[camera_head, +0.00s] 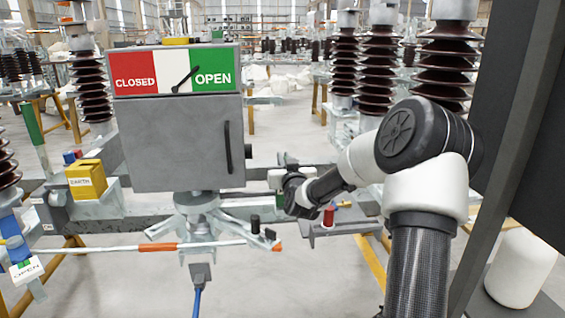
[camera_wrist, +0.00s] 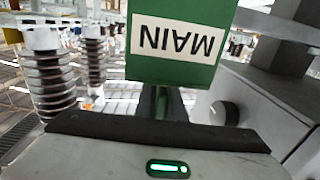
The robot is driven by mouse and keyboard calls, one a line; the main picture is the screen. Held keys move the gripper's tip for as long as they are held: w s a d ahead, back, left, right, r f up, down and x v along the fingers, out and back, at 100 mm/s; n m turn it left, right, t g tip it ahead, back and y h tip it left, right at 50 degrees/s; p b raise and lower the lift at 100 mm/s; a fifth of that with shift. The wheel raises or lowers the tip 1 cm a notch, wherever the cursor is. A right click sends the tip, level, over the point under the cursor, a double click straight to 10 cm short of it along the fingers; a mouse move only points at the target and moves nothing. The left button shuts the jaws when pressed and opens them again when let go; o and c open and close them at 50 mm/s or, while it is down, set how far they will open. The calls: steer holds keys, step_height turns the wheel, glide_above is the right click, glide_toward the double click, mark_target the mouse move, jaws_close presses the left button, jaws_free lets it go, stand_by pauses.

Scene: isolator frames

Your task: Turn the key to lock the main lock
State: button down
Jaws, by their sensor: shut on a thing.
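The green main lock block (camera_wrist: 172,62) fills the top middle of the wrist view, with its white MAIN label upside down. In the head view it is mostly hidden behind my wrist. My gripper (camera_wrist: 161,98) has its dark fingers close together at the near edge of the green block. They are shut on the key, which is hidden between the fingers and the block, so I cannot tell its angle. In the head view my arm reaches in from the right, and its end is at the rail right of the grey cabinet (camera_head: 175,145).
The cabinet's CLOSED/OPEN sign (camera_head: 172,78) has a dark pointer. A yellow EARTH block (camera_head: 86,179) sits at left. A red part (camera_head: 328,216) stands close below my wrist. A dark round knob (camera_wrist: 223,112) is right of my fingers. Brown insulators (camera_head: 378,60) stand behind.

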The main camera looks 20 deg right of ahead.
steer(key=m+g+h, duration=0.1)
steer(key=h, duration=0.1)
steer(key=d+m+h, duration=0.1)
steer(key=h, duration=0.1)
steer(key=m+g+h, duration=0.1)
steer(key=m+h, duration=0.1)
steer(key=shift+s+d+g, duration=0.15)
steer(key=shift+s+g, duration=0.15)
steer(key=shift+s, duration=0.05)
steer(key=c, duration=1.5)
jaws_free()
steer(key=o, duration=0.5)
step_height(320, 180, up, 10)
steer(key=p, duration=0.3)
